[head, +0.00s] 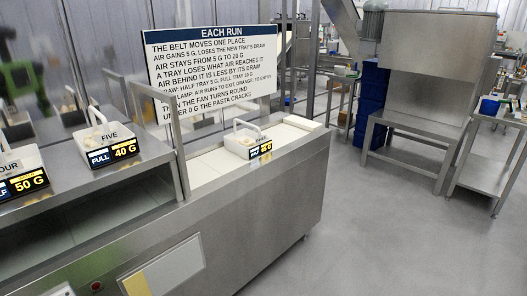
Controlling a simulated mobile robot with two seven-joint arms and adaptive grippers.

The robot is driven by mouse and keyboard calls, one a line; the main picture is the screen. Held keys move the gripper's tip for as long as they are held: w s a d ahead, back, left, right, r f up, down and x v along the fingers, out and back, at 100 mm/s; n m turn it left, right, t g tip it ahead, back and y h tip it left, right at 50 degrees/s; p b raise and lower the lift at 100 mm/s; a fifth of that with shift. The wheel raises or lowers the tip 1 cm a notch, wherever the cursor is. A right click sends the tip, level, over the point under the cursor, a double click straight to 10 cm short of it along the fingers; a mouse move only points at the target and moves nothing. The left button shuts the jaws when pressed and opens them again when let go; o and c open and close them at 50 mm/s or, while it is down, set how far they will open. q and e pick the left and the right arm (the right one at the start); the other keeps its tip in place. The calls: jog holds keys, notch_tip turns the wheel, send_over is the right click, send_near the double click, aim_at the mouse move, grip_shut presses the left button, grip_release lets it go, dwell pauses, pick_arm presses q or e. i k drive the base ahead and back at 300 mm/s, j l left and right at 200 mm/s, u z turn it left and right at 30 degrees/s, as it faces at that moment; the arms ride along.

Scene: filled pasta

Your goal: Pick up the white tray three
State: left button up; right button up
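A white tray with a raised handle (240,140) sits upright on the pale belt (205,170) in the middle of the head view. Its small dark tag (260,150) has yellow figures too small to read, and its name cannot be read for sure. A similar white tray marked FIVE (100,136) stands on the steel counter at left, with a tag reading FULL 40 G. Another tray (18,160) is cut off by the left edge; its name ends in OUR and its tag shows 50 G. Neither of my grippers is in view.
A sign headed EACH RUN (210,65) stands behind the belt. A steel post (178,140) rises between tray FIVE and the belt tray. A steel hopper (430,70) and a side table (490,165) stand at right. The grey floor (390,240) at right is clear.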

aim_at(245, 143)
jog(key=i+l+u, duration=0.25)
jog(key=i+l, duration=0.35)
jog(key=i+l+u, duration=0.25)
jog(key=i+l, duration=0.4)
